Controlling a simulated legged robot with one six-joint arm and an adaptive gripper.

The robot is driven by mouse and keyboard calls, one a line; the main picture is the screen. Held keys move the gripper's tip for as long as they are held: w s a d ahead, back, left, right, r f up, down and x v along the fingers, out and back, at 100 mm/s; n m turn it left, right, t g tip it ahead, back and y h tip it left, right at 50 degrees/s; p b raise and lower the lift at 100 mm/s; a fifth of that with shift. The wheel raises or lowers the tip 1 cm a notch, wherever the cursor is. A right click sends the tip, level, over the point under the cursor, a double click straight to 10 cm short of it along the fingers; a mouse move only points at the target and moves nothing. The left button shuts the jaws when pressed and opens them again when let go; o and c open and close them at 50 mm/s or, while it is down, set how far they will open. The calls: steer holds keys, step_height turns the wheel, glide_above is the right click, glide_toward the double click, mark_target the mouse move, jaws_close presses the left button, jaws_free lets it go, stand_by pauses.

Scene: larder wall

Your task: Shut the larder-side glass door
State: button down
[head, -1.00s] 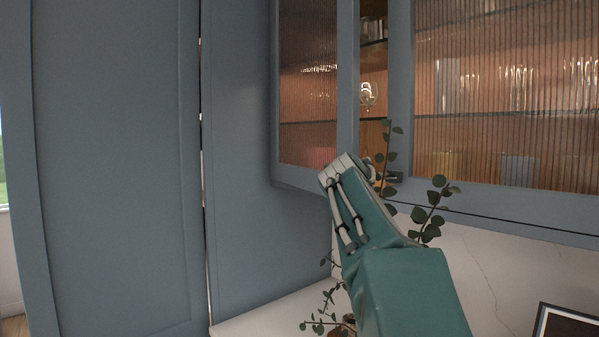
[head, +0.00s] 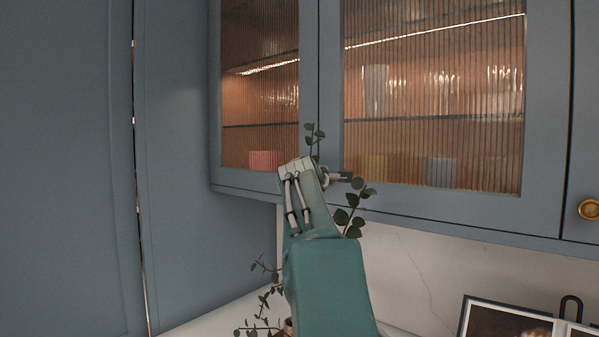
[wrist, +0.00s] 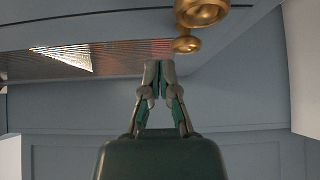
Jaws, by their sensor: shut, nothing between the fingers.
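The larder-side glass door (head: 260,182) is the left one of two ribbed-glass wall-cabinet doors, beside the tall blue larder front. It looks flush with the right glass door (head: 440,205), with no open gap showing between them. My gripper (head: 298,166) is at the lower part of the door, near where the two doors meet, and hides that corner. In the wrist view its fingertips (wrist: 158,72) are together and empty, close to the door face. Two brass knobs (wrist: 186,44) show just beyond the fingertips. Whether the fingertips touch the door cannot be told.
A leafy plant (head: 350,205) rises around my gripper from the counter. The tall blue larder front (head: 70,170) stands at left. A picture frame (head: 510,322) is at the lower right, and another cabinet door with a brass knob (head: 589,209) is at the right edge.

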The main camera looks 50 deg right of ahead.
steer(key=v, duration=1.2)
steer(key=shift+w+a+f, duration=0.1)
steer(key=shift+a, duration=0.05)
steer(key=w+a+f+m+g+y, duration=0.1)
steer(key=a+f+m+y, duration=0.5)
steer(key=a+f, duration=1.25)
steer(key=s+a+f+m+g+y, duration=0.1)
steer(key=s+a+f+y, duration=0.3)
steer(key=a+f, duration=0.4)
steer(key=s+a+f+g+y, duration=0.3)
steer(key=s+a+f+y, duration=0.1)
steer(key=s+a+f, duration=0.3)
step_height(320, 180, down, 4)
steer(key=shift+s+a+r+m+g, duration=0.1)
steer(key=shift+s+a+m+g, duration=0.25)
steer(key=shift+a, duration=0.8)
